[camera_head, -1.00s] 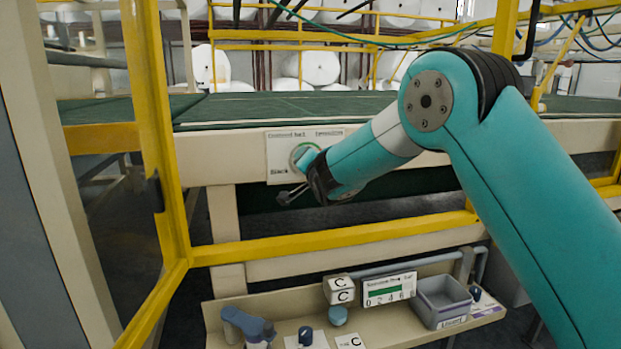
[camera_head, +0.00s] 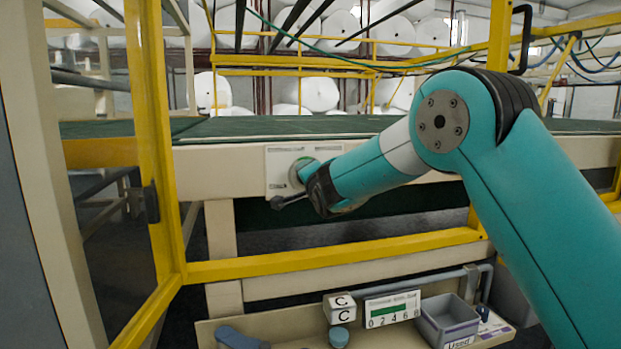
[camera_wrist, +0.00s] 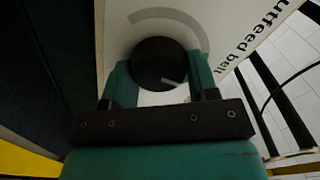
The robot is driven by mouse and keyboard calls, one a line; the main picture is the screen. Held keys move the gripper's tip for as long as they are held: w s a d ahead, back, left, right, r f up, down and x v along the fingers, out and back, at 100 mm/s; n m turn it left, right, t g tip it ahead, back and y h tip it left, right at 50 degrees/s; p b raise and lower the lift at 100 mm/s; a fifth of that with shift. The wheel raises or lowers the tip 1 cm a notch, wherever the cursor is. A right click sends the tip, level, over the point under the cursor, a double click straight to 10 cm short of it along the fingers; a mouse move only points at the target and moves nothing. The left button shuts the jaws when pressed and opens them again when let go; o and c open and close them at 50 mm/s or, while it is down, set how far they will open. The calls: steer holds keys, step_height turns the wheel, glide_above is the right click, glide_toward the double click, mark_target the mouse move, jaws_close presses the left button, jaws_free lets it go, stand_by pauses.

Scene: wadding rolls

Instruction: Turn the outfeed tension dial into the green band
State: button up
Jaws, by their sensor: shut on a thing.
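The outfeed tension dial is a round black knob (camera_wrist: 160,64) on a white panel lettered "utfeed belt" in the wrist view. A pale pointer line on the knob points to the lower right of that picture. A grey-green arc curves around the knob's upper right side. My gripper (camera_wrist: 158,85) is shut on the knob, one teal finger on each side. In the head view the panel (camera_head: 278,172) is on the cream beam of the conveyor, with part of the green arc showing. My wrist hides the knob there.
A yellow guard frame (camera_head: 330,262) crosses below my arm, with a post at left. White rolls stand behind the conveyor.

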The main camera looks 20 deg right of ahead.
steer(key=o, duration=0.9)
steer(key=s, duration=1.7)
steer(key=shift+s+b, duration=0.25)
steer(key=shift+b, duration=0.1)
